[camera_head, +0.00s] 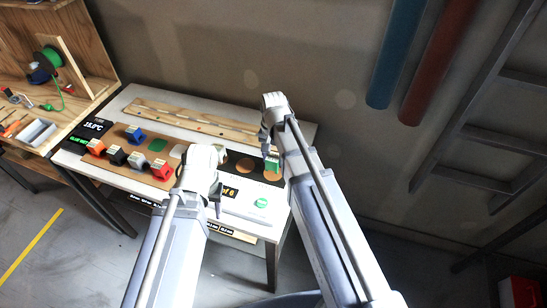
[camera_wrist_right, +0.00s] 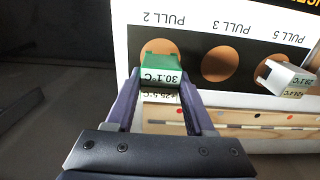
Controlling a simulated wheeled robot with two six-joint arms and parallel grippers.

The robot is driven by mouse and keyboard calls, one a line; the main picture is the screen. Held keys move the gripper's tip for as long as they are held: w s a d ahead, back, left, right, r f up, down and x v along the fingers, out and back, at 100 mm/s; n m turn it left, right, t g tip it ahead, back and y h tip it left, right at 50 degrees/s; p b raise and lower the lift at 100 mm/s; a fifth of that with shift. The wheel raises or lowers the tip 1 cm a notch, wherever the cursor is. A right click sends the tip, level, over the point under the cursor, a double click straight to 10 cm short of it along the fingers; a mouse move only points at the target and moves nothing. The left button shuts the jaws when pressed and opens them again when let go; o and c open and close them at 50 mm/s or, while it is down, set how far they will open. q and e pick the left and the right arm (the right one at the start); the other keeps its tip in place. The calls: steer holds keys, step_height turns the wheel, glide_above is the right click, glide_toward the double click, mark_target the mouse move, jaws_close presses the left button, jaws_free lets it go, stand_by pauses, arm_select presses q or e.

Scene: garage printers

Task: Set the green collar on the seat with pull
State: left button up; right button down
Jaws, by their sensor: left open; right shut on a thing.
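The green collar (camera_wrist_right: 158,72) has a label reading 30.1°C and sits between the fingers of my right gripper (camera_wrist_right: 162,95), which is shut on it. It is over or just beside the copper circle (camera_wrist_right: 160,46) marked PULL 2, covering part of it; I cannot tell whether it touches. In the head view the green collar (camera_head: 271,163) is at the right end of the black strip, below my right gripper (camera_head: 268,140). My left gripper (camera_head: 217,192) is open over the board's front part. The PULL 3 circle (camera_wrist_right: 221,64) is bare.
A wooden rail (camera_head: 190,120) runs along the back. A green button (camera_head: 262,202) is at the front right.

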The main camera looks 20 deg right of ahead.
steer(key=shift+f+b, duration=0.7)
steer(key=shift+f, duration=0.4)
steer(key=shift+f+b, duration=0.45)
steer(key=shift+c, duration=0.9)
jaws_free()
steer(key=shift+r, duration=0.1)
step_height(320, 180, up, 8)
steer(key=p, duration=0.8)
steer(key=shift+f, duration=0.2)
